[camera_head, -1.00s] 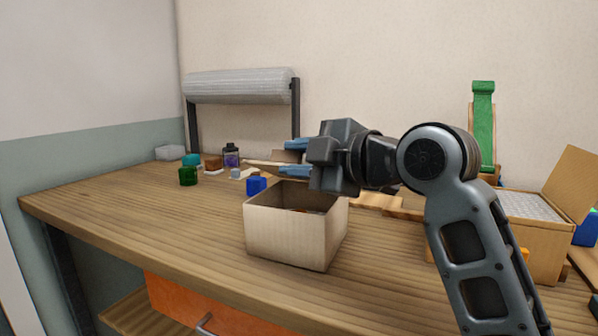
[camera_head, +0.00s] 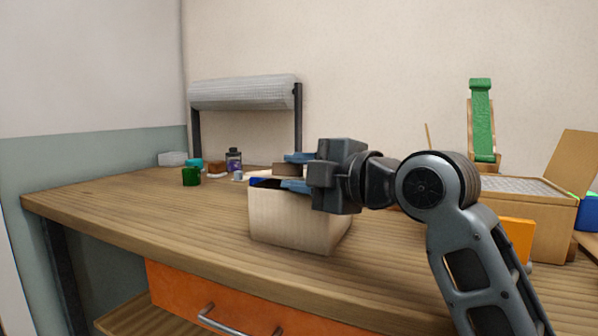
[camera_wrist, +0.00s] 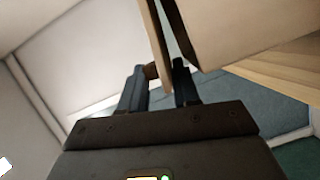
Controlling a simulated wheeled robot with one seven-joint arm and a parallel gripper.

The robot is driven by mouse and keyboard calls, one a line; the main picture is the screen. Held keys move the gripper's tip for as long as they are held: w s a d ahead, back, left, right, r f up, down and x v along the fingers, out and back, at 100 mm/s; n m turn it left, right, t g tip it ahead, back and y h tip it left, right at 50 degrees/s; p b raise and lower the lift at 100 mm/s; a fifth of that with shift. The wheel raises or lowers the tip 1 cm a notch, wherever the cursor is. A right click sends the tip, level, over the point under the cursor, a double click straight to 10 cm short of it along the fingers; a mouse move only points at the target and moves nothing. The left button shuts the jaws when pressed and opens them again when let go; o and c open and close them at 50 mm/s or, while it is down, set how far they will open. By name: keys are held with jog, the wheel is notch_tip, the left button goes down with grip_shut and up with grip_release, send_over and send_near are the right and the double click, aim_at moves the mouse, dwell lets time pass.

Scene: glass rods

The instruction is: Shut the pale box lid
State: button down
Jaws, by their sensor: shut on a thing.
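The pale box (camera_head: 292,222) stands near the front edge of the workbench. My gripper (camera_head: 292,172) is over the box's top rim, fingers pointing left. A thin tan panel, which looks like the lid (camera_wrist: 155,42), passes between the fingertips in the wrist view (camera_wrist: 160,70). The jaws are shut on it. It stands at an angle to a larger tan wall, apparently the box (camera_wrist: 250,30). In the head view the fingers and wrist hide most of the lid and the box opening, so the lid's exact angle cannot be told.
A blue block (camera_head: 258,181) shows just behind the box. An orange block (camera_head: 516,238) and an open cardboard box (camera_head: 545,225) are at right. The bench's left front is clear.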

jog(key=shift+f, duration=0.2)
jog(key=c, duration=1)
grip_release()
jog(key=shift+o, duration=0.2)
